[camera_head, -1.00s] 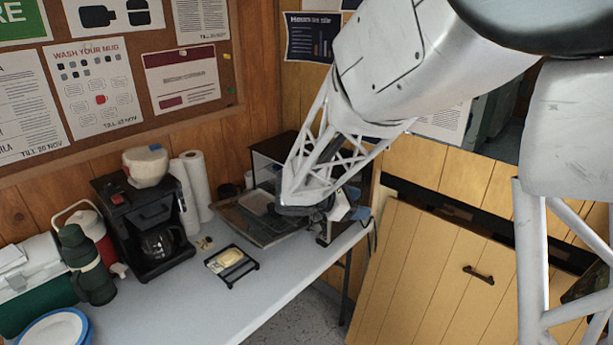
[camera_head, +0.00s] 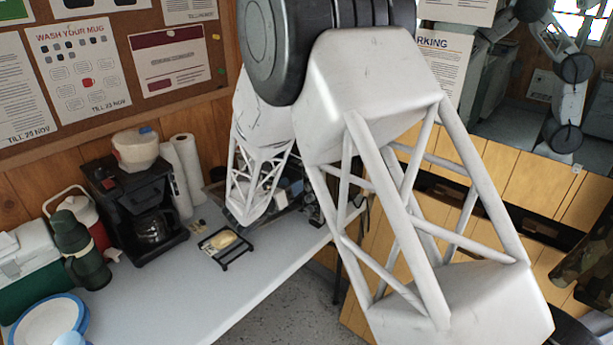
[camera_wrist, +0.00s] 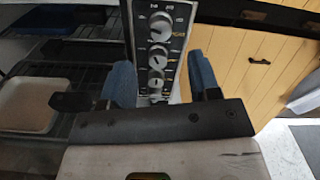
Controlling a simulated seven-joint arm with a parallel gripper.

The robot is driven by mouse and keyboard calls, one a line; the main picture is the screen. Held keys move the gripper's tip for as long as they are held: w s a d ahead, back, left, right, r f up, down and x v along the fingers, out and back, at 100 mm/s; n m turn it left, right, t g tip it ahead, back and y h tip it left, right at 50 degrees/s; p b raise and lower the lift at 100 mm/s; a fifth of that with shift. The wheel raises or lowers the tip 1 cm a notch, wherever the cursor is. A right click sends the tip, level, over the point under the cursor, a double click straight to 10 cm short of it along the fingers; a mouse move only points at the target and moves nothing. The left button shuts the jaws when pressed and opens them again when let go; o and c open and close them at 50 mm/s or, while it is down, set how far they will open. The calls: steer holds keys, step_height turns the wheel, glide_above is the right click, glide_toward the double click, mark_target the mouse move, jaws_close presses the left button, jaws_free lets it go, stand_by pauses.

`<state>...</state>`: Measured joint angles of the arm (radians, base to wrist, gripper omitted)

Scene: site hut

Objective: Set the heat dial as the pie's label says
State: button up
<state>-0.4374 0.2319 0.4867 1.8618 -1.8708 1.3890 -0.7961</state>
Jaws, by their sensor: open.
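The oven's control panel (camera_wrist: 174,40) shows in the wrist view with a large upper dial (camera_wrist: 162,24), a middle dial (camera_wrist: 158,56) and a smaller dial (camera_wrist: 155,80) below. Their scale marks are too small to read. My gripper (camera_wrist: 161,80) is open, with one blue-padded finger on each side of the panel's lower dials. No contact with a dial is visible. In the head view my arm hides most of the oven and the gripper. A pale yellow item (camera_head: 221,241), possibly the pie, sits on a black stand (camera_head: 238,255). No label text is legible.
The oven interior with racks and a pale dish (camera_wrist: 28,104) is left of the panel in the wrist view. A coffee maker (camera_head: 128,190), paper rolls (camera_head: 187,165), a green flask (camera_head: 84,258) and plates (camera_head: 45,322) stand on the table (camera_head: 165,300). Its front is clear.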

mark_target(307, 175)
steer(key=shift+w+d, duration=0.1)
steer(key=shift+x, duration=3.8)
steer(key=c, duration=0.9)
